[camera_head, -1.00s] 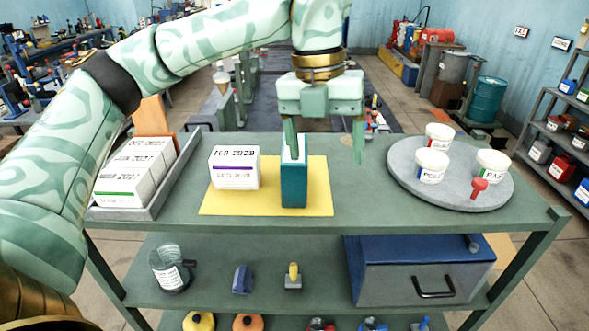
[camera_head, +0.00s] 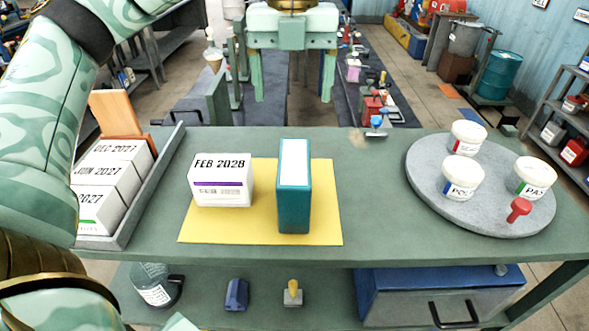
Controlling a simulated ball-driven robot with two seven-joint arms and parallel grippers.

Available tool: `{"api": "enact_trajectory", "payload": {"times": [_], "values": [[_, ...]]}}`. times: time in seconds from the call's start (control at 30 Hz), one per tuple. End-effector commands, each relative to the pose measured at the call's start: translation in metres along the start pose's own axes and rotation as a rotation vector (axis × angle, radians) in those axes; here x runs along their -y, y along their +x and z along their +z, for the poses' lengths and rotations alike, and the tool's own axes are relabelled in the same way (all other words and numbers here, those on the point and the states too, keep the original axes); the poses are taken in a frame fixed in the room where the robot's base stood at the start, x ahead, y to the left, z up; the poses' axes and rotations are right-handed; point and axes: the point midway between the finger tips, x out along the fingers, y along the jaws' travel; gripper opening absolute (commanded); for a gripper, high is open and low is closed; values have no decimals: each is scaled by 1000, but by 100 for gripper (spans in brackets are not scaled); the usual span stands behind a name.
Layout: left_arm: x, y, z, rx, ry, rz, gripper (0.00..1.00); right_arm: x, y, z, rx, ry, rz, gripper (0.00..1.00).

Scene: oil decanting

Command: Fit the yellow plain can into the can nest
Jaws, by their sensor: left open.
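I cannot make out a yellow plain can or a can nest in this view. My left gripper (camera_head: 293,92) is at the top middle, fingers pointing down, open and empty. It appears above and apart from a teal box (camera_head: 294,205) with a white top, which stands upright on a yellow mat (camera_head: 222,229). A white box (camera_head: 222,180) marked FEB 2028 stands to its left on the same mat. My right gripper is not in view.
A grey tray (camera_head: 150,190) of dated white boxes is at left. A round grey turntable (camera_head: 430,195) with white tubs and a red-knobbed piece (camera_head: 519,209) is at right. The lower shelf holds a glass jar (camera_head: 150,284), a yellow-handled stamp (camera_head: 293,293) and a blue-grey case (camera_head: 400,302). Green cart top is clear between mat and turntable.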

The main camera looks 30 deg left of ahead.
Motion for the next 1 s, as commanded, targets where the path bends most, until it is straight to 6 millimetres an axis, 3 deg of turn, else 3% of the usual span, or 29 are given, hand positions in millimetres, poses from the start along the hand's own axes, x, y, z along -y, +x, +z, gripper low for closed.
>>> {"api": "enact_trajectory", "payload": {"times": [0.4, 0.67, 0.9, 1.0], "values": [[0, 92, 0, -4, 0, 2, 78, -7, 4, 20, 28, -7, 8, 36], [0, 115, -1, -3, 1, 2, 78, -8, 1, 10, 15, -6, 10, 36], [2, 152, -1, -3, 1, 1, 78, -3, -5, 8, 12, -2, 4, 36], [2, 158, 0, -1, 1, 0, 78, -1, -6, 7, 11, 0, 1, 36]]}}
